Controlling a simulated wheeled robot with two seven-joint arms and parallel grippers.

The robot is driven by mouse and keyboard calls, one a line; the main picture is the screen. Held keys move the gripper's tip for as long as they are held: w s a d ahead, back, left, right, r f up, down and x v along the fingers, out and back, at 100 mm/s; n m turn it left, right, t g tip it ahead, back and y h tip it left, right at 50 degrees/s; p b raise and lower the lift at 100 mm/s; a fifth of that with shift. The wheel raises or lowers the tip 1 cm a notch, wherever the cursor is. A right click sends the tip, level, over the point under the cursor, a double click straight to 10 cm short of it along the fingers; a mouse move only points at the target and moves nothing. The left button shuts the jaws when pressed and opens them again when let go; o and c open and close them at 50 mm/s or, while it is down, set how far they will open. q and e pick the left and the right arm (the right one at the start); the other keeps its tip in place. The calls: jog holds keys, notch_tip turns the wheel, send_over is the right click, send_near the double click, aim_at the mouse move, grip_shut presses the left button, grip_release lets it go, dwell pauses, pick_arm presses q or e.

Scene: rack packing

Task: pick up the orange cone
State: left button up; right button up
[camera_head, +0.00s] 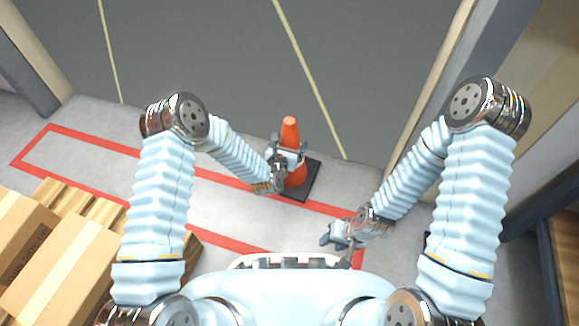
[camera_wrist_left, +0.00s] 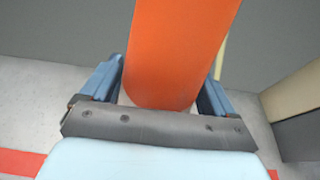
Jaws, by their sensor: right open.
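The orange cone (camera_head: 289,133) stands upright on its dark square base (camera_head: 311,181) on the floor, ahead of me near the centre. My left gripper (camera_head: 288,160) is at the cone, with a finger on either side of its body. In the left wrist view the cone (camera_wrist_left: 178,50) fills the space between the two blue fingers (camera_wrist_left: 163,88), close to both. I cannot tell whether they press on it. The gripper hides part of the cone's middle. My right gripper (camera_head: 335,237) is open and empty, low and to the right of the cone.
Cardboard boxes (camera_head: 60,262) on a wooden pallet (camera_head: 62,196) stand at the lower left. Red tape (camera_head: 90,139) marks a rectangle on the pale floor. A post (camera_head: 440,75) rises at the right. The darker floor beyond the cone is clear.

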pick_arm(q)
jog(key=c, duration=1.2)
jog(key=shift+r, duration=0.2)
